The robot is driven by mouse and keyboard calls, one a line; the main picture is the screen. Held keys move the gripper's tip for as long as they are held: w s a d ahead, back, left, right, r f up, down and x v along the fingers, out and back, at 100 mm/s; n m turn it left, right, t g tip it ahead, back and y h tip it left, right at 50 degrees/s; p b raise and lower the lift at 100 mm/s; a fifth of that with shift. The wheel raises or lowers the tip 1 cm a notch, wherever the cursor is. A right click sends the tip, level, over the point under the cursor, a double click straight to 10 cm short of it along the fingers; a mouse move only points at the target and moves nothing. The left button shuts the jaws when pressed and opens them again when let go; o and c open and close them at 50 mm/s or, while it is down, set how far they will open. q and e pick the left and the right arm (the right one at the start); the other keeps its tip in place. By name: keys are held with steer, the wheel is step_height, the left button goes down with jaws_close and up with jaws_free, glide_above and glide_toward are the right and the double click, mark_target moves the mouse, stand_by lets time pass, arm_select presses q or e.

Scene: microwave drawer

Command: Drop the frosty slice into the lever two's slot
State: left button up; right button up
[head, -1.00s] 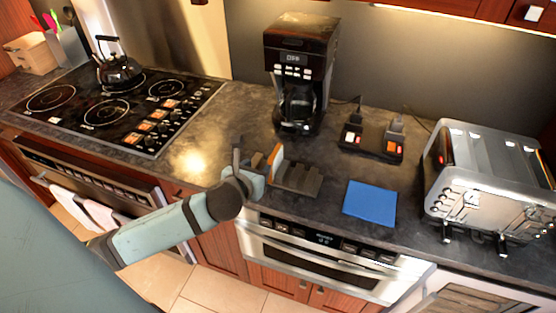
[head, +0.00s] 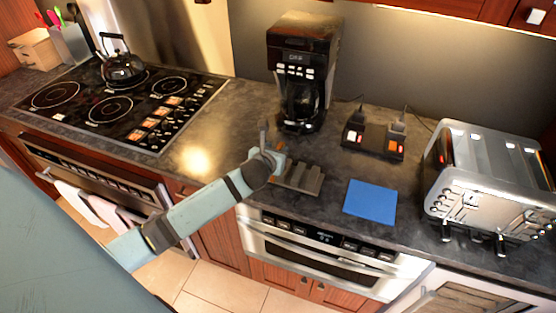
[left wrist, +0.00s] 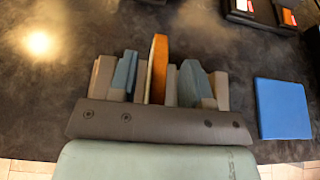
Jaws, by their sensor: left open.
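The slice, orange-brown, stands upright in a dark grey rack (head: 312,182). In the left wrist view the slice (left wrist: 159,62) shows edge-on, between the two bluish fingers of my left gripper (left wrist: 157,68). The fingers are apart, with a gap visible on each side of the slice. In the head view my left gripper (head: 270,155) is at the rack's left end and hides most of the slice. The silver toaster (head: 484,160) stands at the right, with slots on top and levers on its front. My right gripper is not in view.
A blue square mat (head: 370,202) lies between rack and toaster. A black coffee maker (head: 302,65) stands behind the rack. A black block with plugs and lit switches (head: 373,142) sits behind the mat. A stove with a kettle (head: 122,68) is at the left.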

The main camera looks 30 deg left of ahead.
arm_select(q)
steer(key=shift+c, duration=0.4)
jaws_close()
steer(key=shift+r, duration=0.1)
step_height(320, 180, up, 20)
